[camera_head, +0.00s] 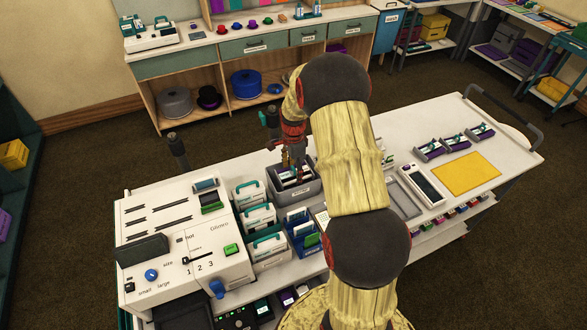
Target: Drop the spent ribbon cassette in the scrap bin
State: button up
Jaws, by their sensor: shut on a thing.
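My gripper (292,158) points down, low over a grey open bin (312,189) on the white worktop, behind my arm. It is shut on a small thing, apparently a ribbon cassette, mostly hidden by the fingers. Dark and white cassette-like pieces (290,184) show inside the grey bin, just below the fingertips. I cannot tell whether the held piece touches them. The grey bin has a pale label on its front, too small to read, so I cannot tell whether it is the scrap bin.
A white machine (185,250) stands left on the worktop (480,165), beside several white boxes with teal handles (262,218). A blue bin (300,240) holds cassette-like pieces. Right are a grey tray (403,203), a handheld device (422,184) and a yellow mat (466,173). My arm hides the middle.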

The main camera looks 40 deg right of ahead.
jog(key=shift+f, duration=0.4)
jog(key=o, duration=1.3)
jog(key=shift+o, duration=0.2)
notch_tip(320, 180, up, 12)
dwell(0.5)
